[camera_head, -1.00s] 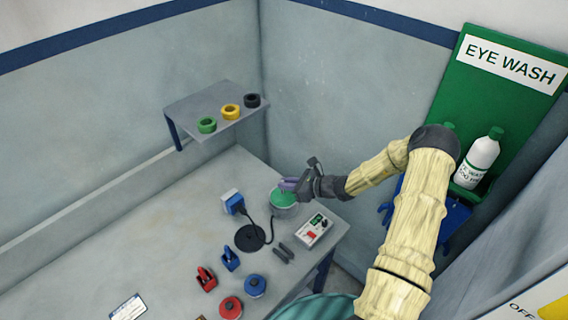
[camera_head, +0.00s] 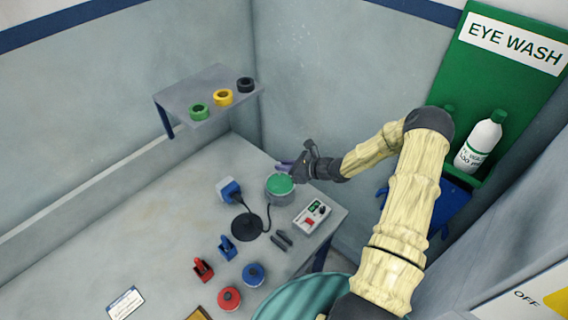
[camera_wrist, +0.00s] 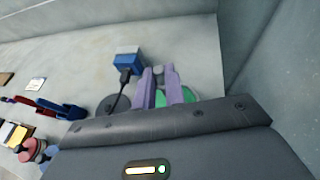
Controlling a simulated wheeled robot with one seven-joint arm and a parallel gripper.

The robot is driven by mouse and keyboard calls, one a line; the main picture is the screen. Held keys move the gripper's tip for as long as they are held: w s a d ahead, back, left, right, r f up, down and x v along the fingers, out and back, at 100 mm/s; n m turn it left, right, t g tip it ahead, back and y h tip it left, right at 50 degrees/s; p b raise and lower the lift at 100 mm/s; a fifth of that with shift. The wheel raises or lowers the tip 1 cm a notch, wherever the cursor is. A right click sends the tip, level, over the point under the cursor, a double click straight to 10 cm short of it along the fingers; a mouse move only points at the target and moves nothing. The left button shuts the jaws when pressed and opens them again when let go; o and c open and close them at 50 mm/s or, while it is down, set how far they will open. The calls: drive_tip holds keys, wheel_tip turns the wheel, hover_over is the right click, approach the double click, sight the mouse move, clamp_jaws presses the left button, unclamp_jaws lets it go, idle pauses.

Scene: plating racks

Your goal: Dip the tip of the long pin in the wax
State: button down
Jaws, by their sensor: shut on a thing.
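The wax is the green surface in a round grey pot (camera_head: 281,194) near the table's far right corner. My gripper (camera_head: 282,167) has purple fingers and is just above and behind the pot in the head view. In the wrist view the gripper (camera_wrist: 165,83) is shut on a small grey piece (camera_wrist: 158,74), which seems to be the long pin. Its length and tip are hidden. Green wax (camera_wrist: 161,99) shows between and behind the fingers. I cannot tell whether the tip touches the wax.
A blue-and-white block (camera_head: 229,190) and a black round base (camera_head: 247,227) with a cable stand left of the pot. A control box (camera_head: 312,216) is in front. Red and blue clamps and round pieces lie nearer. A shelf (camera_head: 205,96) holds three rings.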

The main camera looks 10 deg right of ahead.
drive_tip(key=shift+f+b, duration=0.9)
drive_tip(key=shift+f, duration=1.05)
drive_tip(key=shift+f, duration=0.3)
drive_tip(key=shift+f+b, duration=0.2)
drive_tip(key=shift+b, duration=0.3)
drive_tip(key=shift+s, duration=0.1)
idle(0.4)
drive_tip(key=shift+r, duration=0.15)
idle(0.4)
drive_tip(key=shift+r+p, duration=0.45)
drive_tip(key=shift+r, duration=0.05)
wheel_tip(320, 180, up, 6)
drive_tip(key=p, duration=0.3)
drive_tip(key=shift+f, duration=0.1)
drive_tip(key=shift+a, duration=0.1)
